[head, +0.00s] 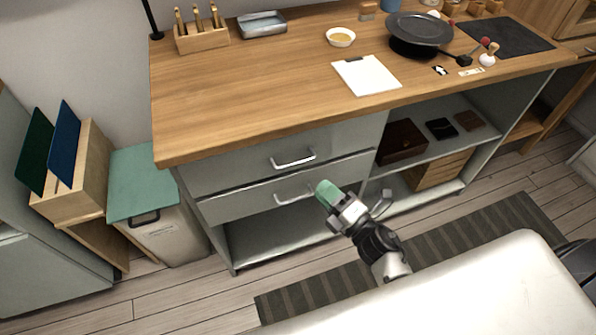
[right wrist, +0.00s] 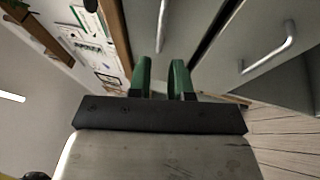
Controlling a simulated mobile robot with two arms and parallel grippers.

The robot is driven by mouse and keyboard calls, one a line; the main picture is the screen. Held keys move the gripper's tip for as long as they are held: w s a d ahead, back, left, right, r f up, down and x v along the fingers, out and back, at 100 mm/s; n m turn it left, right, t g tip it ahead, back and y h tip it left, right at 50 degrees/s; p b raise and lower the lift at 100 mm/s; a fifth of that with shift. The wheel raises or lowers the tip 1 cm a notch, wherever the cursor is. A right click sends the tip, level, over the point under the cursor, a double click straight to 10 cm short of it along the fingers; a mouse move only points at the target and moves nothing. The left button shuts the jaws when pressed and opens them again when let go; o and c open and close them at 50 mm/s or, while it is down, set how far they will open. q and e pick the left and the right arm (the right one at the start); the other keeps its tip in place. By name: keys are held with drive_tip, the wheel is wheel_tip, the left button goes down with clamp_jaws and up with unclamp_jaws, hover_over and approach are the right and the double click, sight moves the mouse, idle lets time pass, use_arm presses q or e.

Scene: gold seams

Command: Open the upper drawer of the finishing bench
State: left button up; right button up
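The finishing bench has a wooden top (head: 250,95) and two grey drawers at its left. The upper drawer (head: 235,170) looks closed, with a silver bar handle (head: 293,160). That handle shows in the right wrist view (right wrist: 162,30), ahead of the fingers. The lower drawer (head: 240,203) has a similar handle (head: 292,196), seen at the right in the right wrist view (right wrist: 275,50). My right gripper (head: 327,191) is in front of the drawers, right of the handles. Its green fingers (right wrist: 163,78) are apart with nothing between them. My left gripper is not in view.
Open shelves (head: 435,150) with boxes lie right of the drawers. A bin with a green lid (head: 142,180) stands left of the bench. A striped mat (head: 470,230) lies on the floor. A clipboard (head: 366,75) and a black pan (head: 418,32) are on top.

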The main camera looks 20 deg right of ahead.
sight(296, 164)
drive_tip(key=x, duration=1)
drive_tip(key=shift+f+p, duration=0.1)
drive_tip(key=shift+p, duration=0.3)
clamp_jaws()
